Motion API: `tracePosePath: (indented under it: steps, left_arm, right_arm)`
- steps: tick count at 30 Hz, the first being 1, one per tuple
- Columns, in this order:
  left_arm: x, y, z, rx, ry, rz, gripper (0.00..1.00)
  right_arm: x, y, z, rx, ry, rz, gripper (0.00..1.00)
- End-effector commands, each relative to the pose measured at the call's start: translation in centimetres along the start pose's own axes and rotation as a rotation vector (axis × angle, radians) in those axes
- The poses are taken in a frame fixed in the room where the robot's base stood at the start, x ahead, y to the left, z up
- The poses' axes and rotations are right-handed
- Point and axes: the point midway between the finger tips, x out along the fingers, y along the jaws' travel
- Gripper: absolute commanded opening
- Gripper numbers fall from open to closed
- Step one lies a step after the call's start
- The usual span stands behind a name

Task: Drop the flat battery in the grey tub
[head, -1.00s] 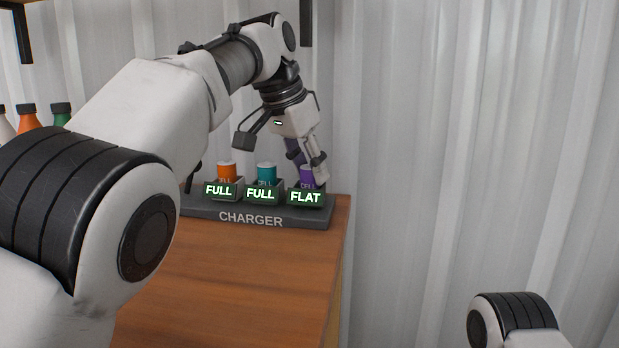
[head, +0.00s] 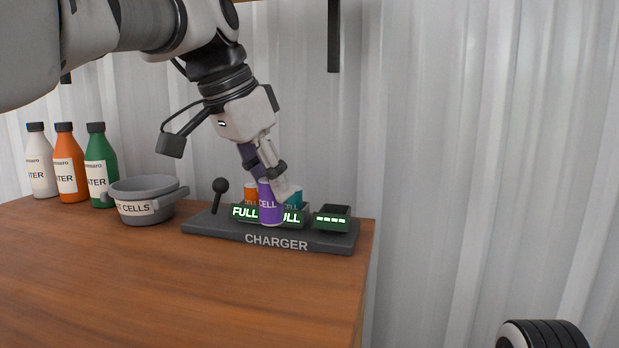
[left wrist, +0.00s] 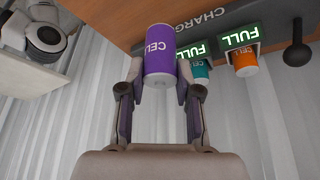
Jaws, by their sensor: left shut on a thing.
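My left gripper (head: 268,180) is shut on the purple cell (head: 271,206), which came from the slot marked flat. It holds the cell upright in front of the charger's middle; the cell also shows between the fingers in the left wrist view (left wrist: 160,55). The charger (head: 330,240) has an orange cell (head: 250,192) and a teal cell (head: 295,192) in slots reading FULL. Its right slot (head: 332,217) is empty and shows dashes. The grey tub (head: 147,188), labelled "CELLS" with the first word partly hidden, stands left of the charger. My right gripper is out of view.
White, orange and green bottles (head: 101,165) stand behind and left of the tub. A black ball-topped lever (head: 220,190) rises from the charger's left end, between tub and cell. The wooden bench top (head: 200,280) is clear in front.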

Motion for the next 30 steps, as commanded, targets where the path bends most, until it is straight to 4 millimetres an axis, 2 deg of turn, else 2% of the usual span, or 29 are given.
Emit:
tracePosePath:
  steps: [3,8,17,30]
  left_arm:
    - [-0.7,0.1,1.5,0.000,0.001,0.000,0.00]
    - [-1.2,0.1,2.2,0.001,0.000,-0.001,0.00]
    - [-1.4,0.1,2.1,0.001,-0.001,-0.001,0.00]
    - [-3.8,0.1,1.0,0.000,-0.001,0.000,0.00]
  right_arm:
    - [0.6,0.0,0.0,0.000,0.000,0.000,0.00]
    - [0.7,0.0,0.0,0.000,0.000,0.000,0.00]
    - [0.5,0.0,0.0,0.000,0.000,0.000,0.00]
    - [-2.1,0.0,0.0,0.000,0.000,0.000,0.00]
